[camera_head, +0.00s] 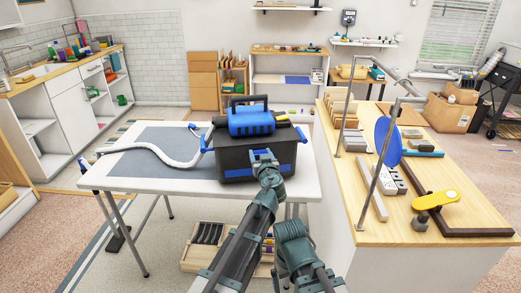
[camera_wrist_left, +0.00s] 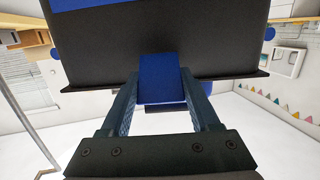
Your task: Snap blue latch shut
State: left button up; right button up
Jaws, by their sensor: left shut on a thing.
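A black toolbox (camera_head: 232,158) with blue parts and a top handle stands on the white table (camera_head: 110,180). In the left wrist view, the blue latch (camera_wrist_left: 160,78) hangs at the middle of the black box wall (camera_wrist_left: 205,42), just past a dark rim. My left gripper (camera_wrist_left: 161,95) has one finger on each side of this latch and is shut on it. In the head view my left gripper (camera_head: 264,157) is at the front face of the box and hides the latch there. My right gripper's fingers do not show.
A grey mat (camera_head: 150,160) and a white hose (camera_head: 155,149) lie on the table left of the box. A wooden bench (camera_head: 400,222) with a metal frame, a blue disc (camera_head: 388,143) and a yellow tool (camera_head: 436,200) stands to the right. A crate (camera_head: 195,263) is under the table.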

pick_arm(q)
jog(key=g+p, duration=0.1)
jog(key=r+g+p, duration=0.1)
jog(key=p, duration=0.1)
jog(key=shift+w+a+r+p, duration=0.1)
jog(key=shift+w+r+p, duration=0.1)
jog(key=shift+w+p, duration=0.15)
jog(key=shift+f+g+h+p, duration=0.2)
jog(key=shift+g+h+p, duration=0.15)
jog(key=shift+p, duration=0.2)
jog(key=o, duration=1.4)
jog(key=shift+c, duration=0.2)
